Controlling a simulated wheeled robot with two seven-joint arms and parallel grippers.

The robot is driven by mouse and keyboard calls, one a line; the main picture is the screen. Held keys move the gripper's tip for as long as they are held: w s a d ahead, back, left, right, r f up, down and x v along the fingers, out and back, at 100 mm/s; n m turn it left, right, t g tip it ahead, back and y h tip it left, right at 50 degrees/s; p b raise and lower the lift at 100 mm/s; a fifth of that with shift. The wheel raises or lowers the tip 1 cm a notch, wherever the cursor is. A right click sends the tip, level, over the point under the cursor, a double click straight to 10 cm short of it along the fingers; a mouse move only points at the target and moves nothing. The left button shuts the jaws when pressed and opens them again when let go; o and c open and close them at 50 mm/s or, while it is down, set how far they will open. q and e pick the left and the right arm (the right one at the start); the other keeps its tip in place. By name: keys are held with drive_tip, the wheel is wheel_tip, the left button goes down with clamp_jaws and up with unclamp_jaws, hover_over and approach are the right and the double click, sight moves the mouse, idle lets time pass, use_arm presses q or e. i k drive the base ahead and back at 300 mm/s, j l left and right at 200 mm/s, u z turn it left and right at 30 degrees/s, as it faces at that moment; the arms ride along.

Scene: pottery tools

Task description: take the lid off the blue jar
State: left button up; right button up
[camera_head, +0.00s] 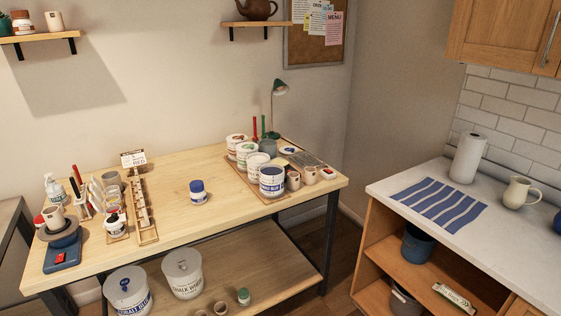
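A small jar (199,197) with a white body, a blue label and a blue lid (197,186) stands upright near the middle of the wooden table. The lid sits on top of the jar. A larger white tub (272,183) with a blue label stands to its right, at the front of a group of similar tubs. Neither of my grippers is in view.
The wooden table (170,171) is clear around the small jar. A tray with tubs and cups stands to the right, near a green lamp (279,92). Bottles, racks and a blue scale (62,251) crowd the left end. Buckets (183,273) stand on the lower shelf.

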sight(198, 198)
drive_tip(key=i+j+z, duration=0.15)
drive_tip(key=j, duration=0.6)
drive_tip(key=i+j+z, duration=0.1)
drive_tip(key=j, duration=0.65)
drive_tip(key=i+j+z, duration=0.15)
drive_tip(key=j, duration=0.6)
drive_tip(key=k, duration=0.05)
